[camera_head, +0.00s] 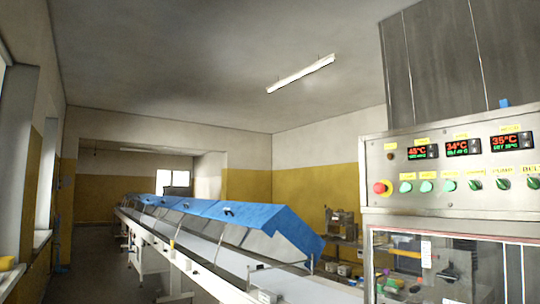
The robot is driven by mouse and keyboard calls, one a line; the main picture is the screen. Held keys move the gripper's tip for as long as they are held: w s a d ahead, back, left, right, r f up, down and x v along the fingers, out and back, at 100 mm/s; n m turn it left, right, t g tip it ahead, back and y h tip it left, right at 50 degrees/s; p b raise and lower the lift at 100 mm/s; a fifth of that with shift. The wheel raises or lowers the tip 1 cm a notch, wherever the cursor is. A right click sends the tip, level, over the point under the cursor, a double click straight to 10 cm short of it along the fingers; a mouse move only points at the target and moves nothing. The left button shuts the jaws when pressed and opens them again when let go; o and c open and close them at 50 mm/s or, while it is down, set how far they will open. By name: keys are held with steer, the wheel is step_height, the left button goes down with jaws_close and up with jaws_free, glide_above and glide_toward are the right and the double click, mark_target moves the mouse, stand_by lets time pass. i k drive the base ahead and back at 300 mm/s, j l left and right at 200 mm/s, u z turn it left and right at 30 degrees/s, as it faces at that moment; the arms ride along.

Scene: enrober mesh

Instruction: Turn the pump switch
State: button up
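The pump switch (503,184) is a green rotary knob in the lower row of the control panel (430,199) at the right. A yellow label that appears to read "PUMP" sits just above it. More green knobs and buttons stand in the same row, with one knob (533,182) to its right, near the picture edge. The exact angle of the pump knob is too small to tell. My gripper is not in this view.
A red emergency button (380,188) is at the panel's left end, below three red-green displays. Under the panel is a glazed machine cabinet (520,270). A long conveyor with blue covers (240,213) runs back through the room. Floor shows at the left.

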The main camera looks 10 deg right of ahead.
mark_target(503, 184)
steer(key=z, duration=1.9)
